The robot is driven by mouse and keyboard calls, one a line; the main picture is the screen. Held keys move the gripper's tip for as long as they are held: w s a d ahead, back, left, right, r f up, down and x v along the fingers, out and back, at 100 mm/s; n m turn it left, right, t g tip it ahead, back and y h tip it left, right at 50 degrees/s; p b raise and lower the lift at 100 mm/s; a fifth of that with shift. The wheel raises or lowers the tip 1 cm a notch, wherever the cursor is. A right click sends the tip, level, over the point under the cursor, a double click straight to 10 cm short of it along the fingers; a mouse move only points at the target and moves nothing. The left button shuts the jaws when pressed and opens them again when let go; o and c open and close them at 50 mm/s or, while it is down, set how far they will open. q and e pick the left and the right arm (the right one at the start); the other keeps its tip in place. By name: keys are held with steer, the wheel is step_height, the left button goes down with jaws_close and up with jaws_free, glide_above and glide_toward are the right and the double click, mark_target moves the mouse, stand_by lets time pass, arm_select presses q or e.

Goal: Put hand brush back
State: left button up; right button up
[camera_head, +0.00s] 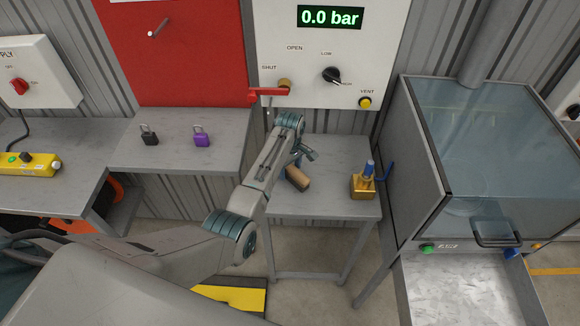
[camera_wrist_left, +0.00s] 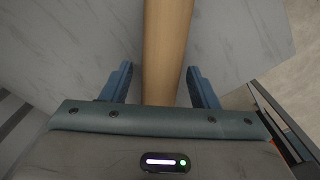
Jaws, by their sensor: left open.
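The hand brush shows as a light-brown wooden piece (camera_head: 297,178) on the small grey table (camera_head: 340,203) below the gauge panel. In the left wrist view a long wooden handle (camera_wrist_left: 166,45) runs between the blue fingers and out of the top of the picture. No bristles can be made out. My left gripper (camera_wrist_left: 160,68) is open, one finger on each side of the wood, with gaps showing. In the head view my left gripper (camera_head: 302,157) is right above the wood, partly hidden by my arm. My right gripper is not in view.
A brass valve (camera_head: 362,186) with a blue handle stands right of the brush. A red board (camera_head: 180,65) with a peg (camera_head: 158,28) hangs behind. Black (camera_head: 149,138) and purple (camera_head: 201,139) padlocks lie on the left bench (camera_head: 178,160). A glass-fronted cabinet (camera_head: 470,150) stands right.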

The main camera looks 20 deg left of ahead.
mark_target(290, 167)
arm_select(q)
steer(key=shift+r, duration=0.5)
step_height(290, 167, up, 11)
steer(key=b, duration=0.3)
steer(key=shift+r+b, duration=0.2)
steer(key=shift+b, duration=0.2)
steer(key=shift+f, duration=0.1)
